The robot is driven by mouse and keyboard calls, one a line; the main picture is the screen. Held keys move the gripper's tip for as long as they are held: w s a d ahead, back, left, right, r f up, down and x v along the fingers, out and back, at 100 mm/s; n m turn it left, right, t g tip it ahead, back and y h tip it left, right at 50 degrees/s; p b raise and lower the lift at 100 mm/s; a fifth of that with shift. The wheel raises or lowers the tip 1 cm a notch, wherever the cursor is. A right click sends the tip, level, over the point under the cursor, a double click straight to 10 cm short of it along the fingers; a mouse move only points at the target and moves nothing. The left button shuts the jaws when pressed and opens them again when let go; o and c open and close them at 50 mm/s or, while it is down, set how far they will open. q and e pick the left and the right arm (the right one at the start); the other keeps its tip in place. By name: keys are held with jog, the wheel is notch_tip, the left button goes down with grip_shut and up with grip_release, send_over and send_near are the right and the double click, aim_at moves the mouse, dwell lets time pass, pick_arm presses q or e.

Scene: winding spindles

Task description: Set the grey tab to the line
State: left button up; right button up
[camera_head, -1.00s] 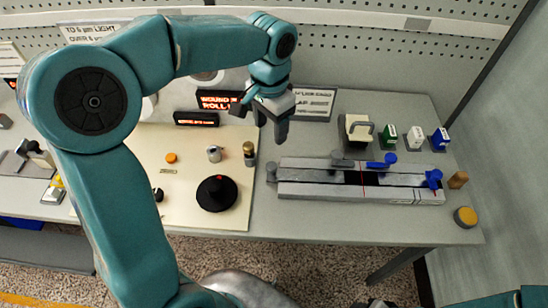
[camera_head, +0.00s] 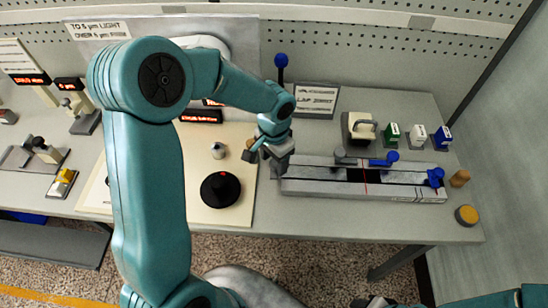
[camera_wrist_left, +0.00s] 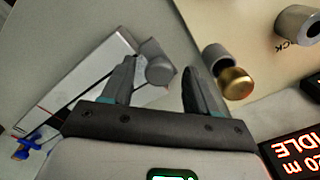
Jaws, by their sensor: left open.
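A long metal splicing block (camera_head: 310,188) lies on the bench with a red line (camera_head: 364,178) across its dark middle gap. A grey knob tab (camera_head: 340,153) stands on its rear rail, left of the line. Another grey knob (camera_wrist_left: 159,70) at the block's left end shows in the left wrist view; my gripper hides it in the head view. My left gripper (camera_head: 266,160) is open above that end, its fingers (camera_wrist_left: 160,78) on either side of the knob in the wrist picture. Contact cannot be told. Only a dark piece, perhaps my right gripper (camera_head: 374,302), shows at the bottom edge.
A brass-topped post (camera_wrist_left: 235,82) stands close beside my right-hand finger in the wrist view. A black disc (camera_head: 220,189) lies to the left. Small boxes (camera_head: 416,136) and a tape dispenser (camera_head: 360,131) stand behind.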

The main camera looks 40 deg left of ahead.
pick_arm(q)
jog(key=shift+w, duration=0.15)
grip_shut()
jog(key=shift+w+d+f, duration=0.1)
jog(key=shift+w+d, duration=0.1)
jog(key=shift+d, duration=0.15)
jog(key=w+d+b, duration=0.1)
jog(key=d, duration=0.1)
jog(key=w+d, duration=0.1)
jog(key=d, duration=0.1)
jog(key=shift+w+b, duration=0.2)
jog(key=shift+b, duration=0.15)
jog(key=shift+a, duration=0.1)
grip_release()
jog(key=shift+d, duration=0.25)
jog(key=shift+a, duration=0.15)
jog(key=shift+r, duration=0.2)
